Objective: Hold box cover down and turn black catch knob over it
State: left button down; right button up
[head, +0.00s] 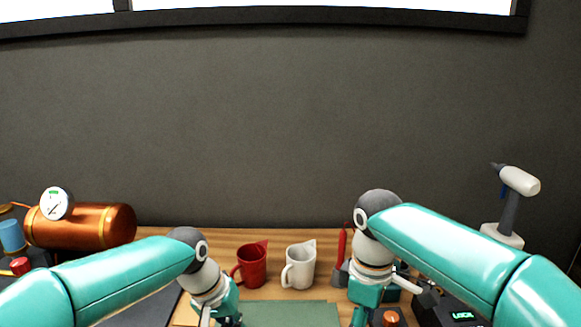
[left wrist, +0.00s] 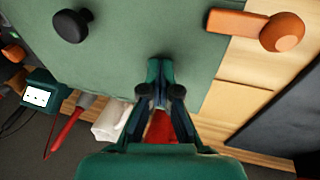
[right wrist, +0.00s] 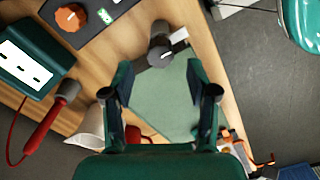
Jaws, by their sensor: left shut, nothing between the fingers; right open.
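A green panel (head: 290,314), which looks like the box cover, lies at the bottom middle of the head view; it also shows in the left wrist view (left wrist: 130,40) and right wrist view (right wrist: 165,105). A black knob (left wrist: 70,25) shows at upper left in the left wrist view. In the right wrist view a dark knob (right wrist: 160,52), likely the same one, sits by the panel's edge beside a pale strip. My left gripper (left wrist: 159,65) is shut and empty over the panel; contact is unclear. My right gripper (right wrist: 158,72) is open and empty, the knob appearing between its fingertips.
An orange knob with an arm (left wrist: 282,32) sits at the panel's other side. A red mug (head: 251,266) and white mug (head: 299,268) stand behind the panel. A copper tank (head: 90,226) is far left.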

jog(key=shift+f, duration=1.85)
jog(key=shift+c, duration=0.3)
jog(key=c, duration=0.8)
jog(key=m, duration=0.6)
jog(key=shift+c, duration=0.2)
jog(key=m, duration=0.6)
jog(key=o, duration=0.9)
jog(key=shift+o, duration=0.2)
jog(key=shift+r, duration=0.1)
jog(key=shift+r, duration=1.55)
